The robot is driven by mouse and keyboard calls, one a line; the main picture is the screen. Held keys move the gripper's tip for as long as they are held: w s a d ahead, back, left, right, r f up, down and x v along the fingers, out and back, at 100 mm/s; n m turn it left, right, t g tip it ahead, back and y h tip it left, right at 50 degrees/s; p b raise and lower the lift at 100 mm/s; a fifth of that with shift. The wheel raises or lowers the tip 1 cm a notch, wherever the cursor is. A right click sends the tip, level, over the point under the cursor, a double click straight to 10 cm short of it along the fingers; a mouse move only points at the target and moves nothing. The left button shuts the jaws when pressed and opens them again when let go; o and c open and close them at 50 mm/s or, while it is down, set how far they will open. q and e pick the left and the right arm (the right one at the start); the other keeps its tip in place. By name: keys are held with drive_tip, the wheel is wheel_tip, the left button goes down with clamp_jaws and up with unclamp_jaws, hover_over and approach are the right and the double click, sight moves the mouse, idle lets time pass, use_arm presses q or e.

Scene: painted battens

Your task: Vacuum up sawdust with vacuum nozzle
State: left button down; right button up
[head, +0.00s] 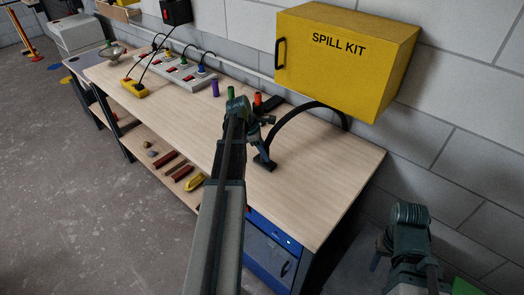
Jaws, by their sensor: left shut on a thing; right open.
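The vacuum nozzle (264,163) is a dark flat-ended piece at the right part of the workbench top (318,178). A black hose (288,121) curves from it up towards the wall under the yellow box. My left gripper (262,137) is shut on the nozzle, above the bench top. I cannot tell whether the nozzle end touches the wood. I cannot make out any sawdust; my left arm hides part of the bench top. My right gripper (380,254) is open and empty, low at the bottom right, off the bench.
A yellow spill kit box (340,55) hangs on the wall over the bench. Purple, green and orange cylinders stand near the back edge. A power strip (178,72) and yellow block (133,88) lie further left. The lower shelf holds small items. The right end of the bench is clear.

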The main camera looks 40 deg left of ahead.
use_arm(q)
drive_tip(key=shift+s+d+r, duration=0.1)
drive_tip(key=shift+d, duration=0.9)
drive_tip(key=shift+s+d, duration=0.15)
drive_tip(key=shift+d, duration=1.4)
drive_tip(key=shift+d, duration=0.15)
drive_tip(key=shift+s+d, duration=0.1)
drive_tip(key=shift+d, duration=1.4)
drive_tip(key=shift+s, duration=0.1)
drive_tip(key=shift+s+a, duration=0.1)
drive_tip(key=shift+s, duration=0.75)
